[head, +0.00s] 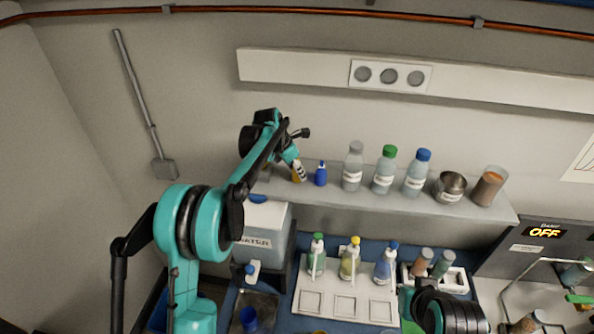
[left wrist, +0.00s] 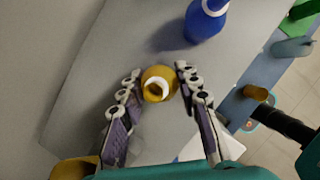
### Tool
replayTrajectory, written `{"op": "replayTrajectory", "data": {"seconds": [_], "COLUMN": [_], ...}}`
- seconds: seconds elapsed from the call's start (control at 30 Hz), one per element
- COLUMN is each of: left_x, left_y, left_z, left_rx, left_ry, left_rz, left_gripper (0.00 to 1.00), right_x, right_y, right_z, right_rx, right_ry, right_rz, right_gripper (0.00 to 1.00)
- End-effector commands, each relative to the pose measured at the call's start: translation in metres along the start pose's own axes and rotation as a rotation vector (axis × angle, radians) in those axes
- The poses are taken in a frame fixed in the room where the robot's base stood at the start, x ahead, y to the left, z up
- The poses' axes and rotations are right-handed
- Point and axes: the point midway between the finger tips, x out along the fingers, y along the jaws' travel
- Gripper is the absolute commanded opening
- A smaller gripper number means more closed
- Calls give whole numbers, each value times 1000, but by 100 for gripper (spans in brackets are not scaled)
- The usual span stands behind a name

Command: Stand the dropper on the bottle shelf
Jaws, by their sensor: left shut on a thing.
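The dropper (head: 298,172), a small yellow bottle with a white part, is at the left part of the bottle shelf (head: 400,198). My left gripper (head: 292,157) is shut on it from above. In the left wrist view the yellow dropper (left wrist: 152,76) sits between the two fingers of my left gripper (left wrist: 158,72). It looks upright, with its lower end at the shelf top; I cannot tell whether it touches. A blue dropper bottle (head: 321,174) stands just right of it, and also shows in the left wrist view (left wrist: 205,22). My right gripper is not visible.
Below, a white rack (head: 345,305) holds wash bottles. The wall is close behind.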

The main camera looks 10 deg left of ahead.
Motion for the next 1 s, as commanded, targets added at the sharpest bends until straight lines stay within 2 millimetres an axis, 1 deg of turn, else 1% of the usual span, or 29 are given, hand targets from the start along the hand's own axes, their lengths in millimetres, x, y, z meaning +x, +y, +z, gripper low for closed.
{"op": "replayTrajectory", "data": {"seconds": [0.13, 0.17, 0.2, 0.23, 0.53, 0.6, 0.67, 0.77, 1.0], "left_x": [4, 3, 3, 3, 1, -3, -9, -26, -81], "left_y": [0, 0, 0, 0, 0, 0, 0, 0, 0], "left_z": [-2, -1, -1, -1, 0, 1, 0, 0, 0], "left_rx": [0, 0, 0, 0, 0, 0, -1, 0, -1], "left_ry": [0, 0, 0, 0, 0, 0, 0, 0, 0], "left_rz": [0, 0, 0, 0, 0, 0, 0, 0, 0], "left_gripper": [16, 40, 51, 53, 53, 53, 53, 53, 53], "right_x": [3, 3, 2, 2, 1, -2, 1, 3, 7], "right_y": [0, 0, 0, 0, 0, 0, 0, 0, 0], "right_z": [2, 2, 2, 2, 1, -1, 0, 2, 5], "right_rx": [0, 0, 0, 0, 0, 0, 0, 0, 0], "right_ry": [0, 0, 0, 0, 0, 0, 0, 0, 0], "right_rz": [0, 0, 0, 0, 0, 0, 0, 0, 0], "right_gripper": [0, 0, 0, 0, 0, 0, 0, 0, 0]}}
